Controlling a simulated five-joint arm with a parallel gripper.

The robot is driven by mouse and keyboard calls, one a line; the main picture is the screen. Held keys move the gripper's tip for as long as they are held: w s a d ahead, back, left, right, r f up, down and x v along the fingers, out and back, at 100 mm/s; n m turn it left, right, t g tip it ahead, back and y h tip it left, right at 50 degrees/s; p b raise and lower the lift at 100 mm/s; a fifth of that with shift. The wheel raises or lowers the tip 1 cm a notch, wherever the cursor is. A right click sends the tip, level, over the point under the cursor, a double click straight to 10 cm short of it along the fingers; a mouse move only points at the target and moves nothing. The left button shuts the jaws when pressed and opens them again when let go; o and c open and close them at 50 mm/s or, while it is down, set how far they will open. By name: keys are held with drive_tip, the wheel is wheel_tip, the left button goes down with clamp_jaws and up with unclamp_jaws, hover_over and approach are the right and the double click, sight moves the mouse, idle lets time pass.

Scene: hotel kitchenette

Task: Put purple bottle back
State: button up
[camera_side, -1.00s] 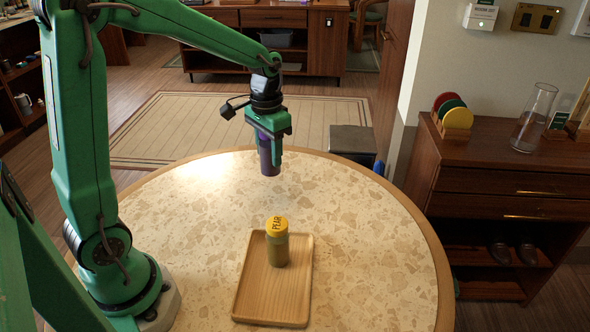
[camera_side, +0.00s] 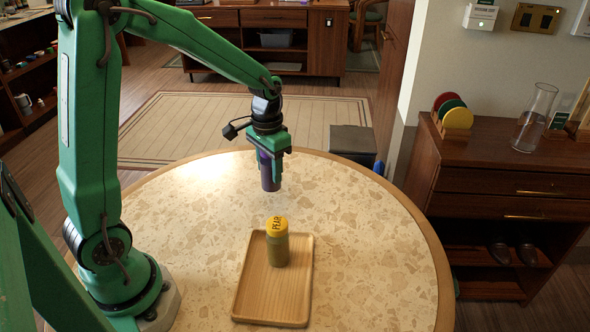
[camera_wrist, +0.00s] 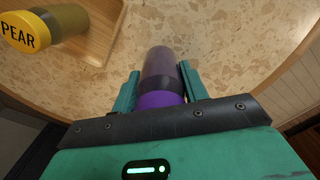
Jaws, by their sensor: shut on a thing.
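The purple bottle (camera_side: 268,172) hangs upright in my gripper (camera_side: 270,163), above the far part of the round table. In the wrist view the purple bottle (camera_wrist: 161,78) sits between the two green fingers of my gripper (camera_wrist: 158,88), which are shut on it. Its lower part looks dull purple-grey, with a dark band and a brighter purple part nearer the wrist. A wooden tray (camera_side: 253,295) lies on the near part of the table, nearer the camera than my gripper. The tray also shows in the wrist view (camera_wrist: 108,38) at the top left.
A yellow-capped bottle marked PEAR (camera_side: 277,247) stands on the tray's far part; it shows in the wrist view (camera_wrist: 62,22). The speckled round table (camera_side: 365,250) is otherwise clear. A wooden cabinet (camera_side: 480,175) with coasters and a carafe stands at the right.

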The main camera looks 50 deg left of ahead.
drive_tip(key=shift+f, duration=3.95)
drive_tip(key=shift+f, duration=0.2)
drive_tip(key=o, duration=1.1)
drive_tip(key=shift+r, duration=0.1)
wheel_tip(320, 180, up, 12)
drive_tip(key=shift+r, duration=0.1)
